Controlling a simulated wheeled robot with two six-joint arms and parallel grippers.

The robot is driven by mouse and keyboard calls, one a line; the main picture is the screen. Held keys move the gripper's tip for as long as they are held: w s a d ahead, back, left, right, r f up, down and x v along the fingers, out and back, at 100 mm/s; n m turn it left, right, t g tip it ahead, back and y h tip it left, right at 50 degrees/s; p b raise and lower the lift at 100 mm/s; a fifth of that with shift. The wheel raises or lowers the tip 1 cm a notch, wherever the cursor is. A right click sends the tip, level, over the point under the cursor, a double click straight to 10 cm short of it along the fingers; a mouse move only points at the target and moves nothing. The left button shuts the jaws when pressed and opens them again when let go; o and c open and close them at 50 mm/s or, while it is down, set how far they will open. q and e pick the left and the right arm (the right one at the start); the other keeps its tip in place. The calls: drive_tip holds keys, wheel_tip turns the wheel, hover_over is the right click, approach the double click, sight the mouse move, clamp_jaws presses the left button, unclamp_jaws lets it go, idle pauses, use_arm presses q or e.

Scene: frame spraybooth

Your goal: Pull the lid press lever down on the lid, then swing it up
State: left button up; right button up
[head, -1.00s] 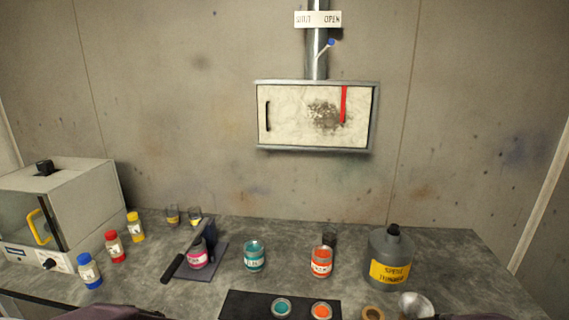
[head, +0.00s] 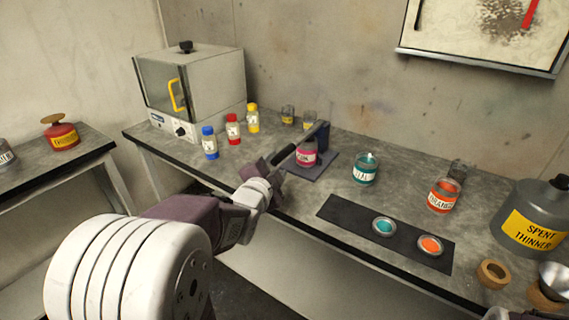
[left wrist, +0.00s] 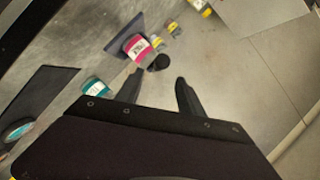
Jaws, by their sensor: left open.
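The lid press stands on the bench, with a dark base plate (head: 318,167) and an upright post at its back right. Its lever (head: 307,137) slopes down from the post towards the front left and ends in a black grip (head: 284,154). A pink-labelled can (head: 306,153) stands under the lever. The can also shows in the left wrist view (left wrist: 137,46), with the grip (left wrist: 159,63) end-on beside it. My left gripper (head: 275,183) is open and empty, in front of the grip. In the left wrist view the grip lies just beyond the fingertips (left wrist: 157,82), between their lines.
A teal can (head: 364,170) and an orange can (head: 444,195) stand to the right, behind a dark mat (head: 338,209) with two lids. Several small bottles (head: 232,130) and a box with a yellow handle (head: 205,85) stand left. A thinner canister (head: 535,215) is far right.

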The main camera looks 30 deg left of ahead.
sight(284, 154)
use_arm(q)
drive_tip(key=x, duration=0.9)
drive_tip(key=shift+w+a+f, duration=0.1)
clamp_jaws()
idle(1.0)
